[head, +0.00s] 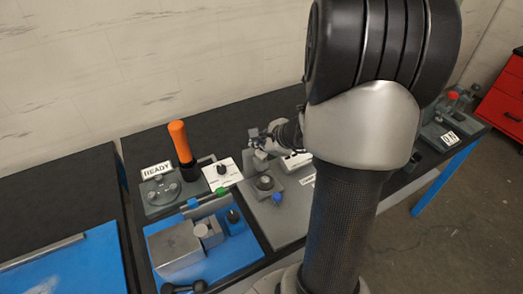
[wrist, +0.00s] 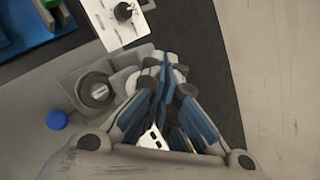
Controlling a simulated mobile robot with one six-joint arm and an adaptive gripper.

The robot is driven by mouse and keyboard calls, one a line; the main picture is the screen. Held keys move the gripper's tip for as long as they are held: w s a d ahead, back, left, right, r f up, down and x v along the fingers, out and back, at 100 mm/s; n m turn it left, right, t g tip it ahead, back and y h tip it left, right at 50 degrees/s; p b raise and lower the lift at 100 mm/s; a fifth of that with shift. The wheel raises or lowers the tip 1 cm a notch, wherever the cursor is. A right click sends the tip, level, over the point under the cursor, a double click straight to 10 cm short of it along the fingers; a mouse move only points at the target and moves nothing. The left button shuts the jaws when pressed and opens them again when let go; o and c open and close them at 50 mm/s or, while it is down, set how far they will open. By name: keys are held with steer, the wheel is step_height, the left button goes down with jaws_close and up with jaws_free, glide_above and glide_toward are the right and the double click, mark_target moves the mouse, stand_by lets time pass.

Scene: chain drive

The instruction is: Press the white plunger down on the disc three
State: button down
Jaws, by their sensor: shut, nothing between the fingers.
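My gripper (wrist: 168,66) is shut and empty, its blue-grey fingers together at the tips. In the head view my gripper (head: 257,140) is over the back of a small grey fixture (head: 269,196). The fixture carries a dark round disc-like part (head: 265,183), which also shows in the wrist view (wrist: 95,91), left of the fingers. Pale whitish parts sit right at my fingertips in the wrist view; I cannot tell whether one is the white plunger or whether the tips touch it. I cannot make out any disc number.
A blue ball-like knob (head: 277,197) is at the fixture's front. A white panel with a black knob (head: 222,172), an orange-handled lever (head: 181,145) and a READY sign (head: 156,170) stand left. My arm hides much of the bench's right half.

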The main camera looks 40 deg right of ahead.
mark_target(261, 156)
steer(key=shift+f+b, duration=1.7)
steer(key=shift+b, duration=0.15)
stand_by(1.2)
steer(key=shift+s+a+f+b, duration=0.2)
steer(key=shift+s+f+b, duration=0.1)
steer(key=shift+f+b, duration=0.2)
stand_by(0.8)
steer(key=shift+w+d+r+p, duration=0.1)
steer(key=shift+w+r+p, duration=0.05)
steer(key=shift+r+p, duration=0.35)
steer(key=shift+w+d+r+p, duration=0.1)
steer(key=shift+r+p, duration=0.35)
steer(key=shift+r, duration=0.05)
steer(key=shift+w+r+p, duration=0.1)
steer(key=shift+r+p, duration=0.9)
steer(key=shift+r, duration=0.5)
step_height(261, 156, up, 5)
steer(key=p, duration=0.4)
